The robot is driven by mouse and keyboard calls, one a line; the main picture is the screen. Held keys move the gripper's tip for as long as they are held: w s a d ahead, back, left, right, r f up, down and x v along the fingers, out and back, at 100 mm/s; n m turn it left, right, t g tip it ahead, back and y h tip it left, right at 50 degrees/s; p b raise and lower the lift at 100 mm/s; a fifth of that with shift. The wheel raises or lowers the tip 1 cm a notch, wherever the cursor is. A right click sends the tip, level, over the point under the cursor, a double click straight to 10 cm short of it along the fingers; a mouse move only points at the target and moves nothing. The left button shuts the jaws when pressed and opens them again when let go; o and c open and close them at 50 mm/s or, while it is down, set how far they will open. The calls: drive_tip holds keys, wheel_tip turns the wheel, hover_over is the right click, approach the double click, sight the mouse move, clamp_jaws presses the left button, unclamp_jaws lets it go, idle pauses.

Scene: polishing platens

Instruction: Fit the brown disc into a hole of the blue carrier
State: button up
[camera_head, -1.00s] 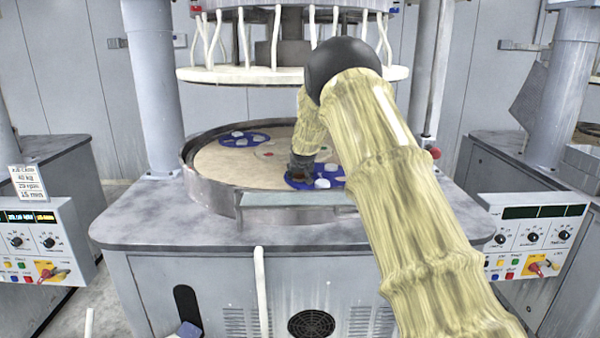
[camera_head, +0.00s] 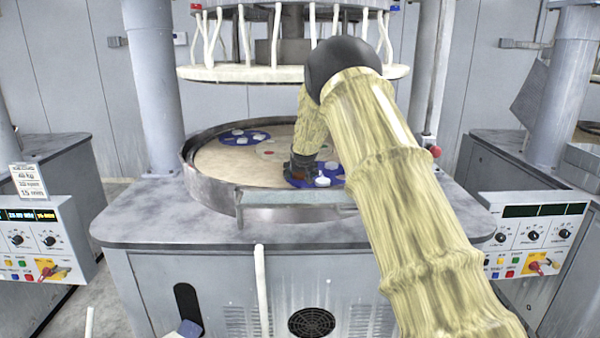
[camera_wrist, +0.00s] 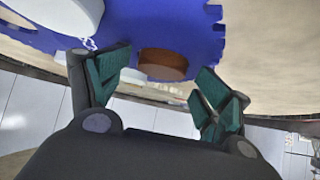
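The blue carrier (camera_head: 300,183) lies on the near part of the round platen, partly hidden by my gripper; it fills the top of the wrist view (camera_wrist: 205,42). The brown disc (camera_wrist: 163,64) shows within the carrier's outline near its toothed edge. It looks set in a hole, but I cannot tell whether it is fully seated. My gripper (camera_wrist: 163,75) is low over the carrier, its green-padded fingers either side of the disc with visible gaps. It appears open. In the head view my gripper (camera_head: 303,172) hides the disc.
White discs sit on the near carrier, one of them (camera_head: 322,181) right beside my gripper. Another blue carrier (camera_head: 245,138) with white discs lies at the platen's far left. A raised metal rim (camera_head: 290,213) surrounds the tan platen. An upper plate (camera_head: 290,75) hangs above, behind my arm.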

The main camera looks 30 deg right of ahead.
drive_tip(key=shift+s+a+f, duration=0.1)
drive_tip(key=shift+s+f, duration=0.15)
drive_tip(key=shift+f, duration=0.1)
drive_tip(key=v, duration=1.2)
drive_tip(key=shift+w+r, duration=0.25)
drive_tip(key=shift+r, duration=0.1)
